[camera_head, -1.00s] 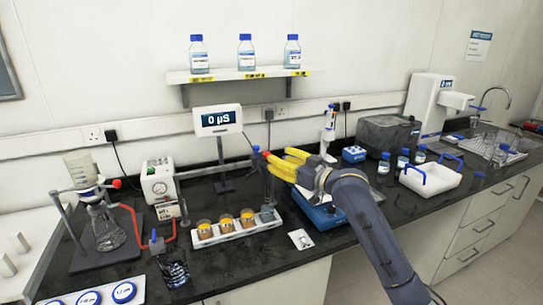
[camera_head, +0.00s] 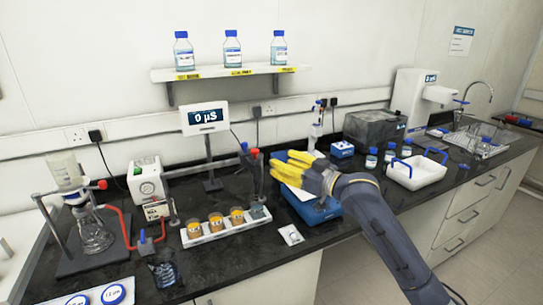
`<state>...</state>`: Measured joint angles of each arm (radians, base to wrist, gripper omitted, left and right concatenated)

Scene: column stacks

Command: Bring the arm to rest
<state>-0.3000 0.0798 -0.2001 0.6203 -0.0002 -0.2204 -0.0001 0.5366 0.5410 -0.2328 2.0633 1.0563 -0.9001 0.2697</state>
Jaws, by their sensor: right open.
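My right gripper (camera_head: 290,167), with yellow fingers, is held above the blue device (camera_head: 318,212) on the black bench. Its fingers point left, toward the red-capped probe holder (camera_head: 253,165). It is open and I see nothing held in it. My right arm (camera_head: 375,222) comes in from the lower right and hides part of the bench behind it. My left gripper does not show.
A white rack (camera_head: 205,239) with several jars stands left of the gripper. Behind are a meter display (camera_head: 206,117) and a pipette on a stand (camera_head: 316,128). Small bottles and a white tray (camera_head: 425,177) stand to the right. Glassware (camera_head: 90,225) stands at the left.

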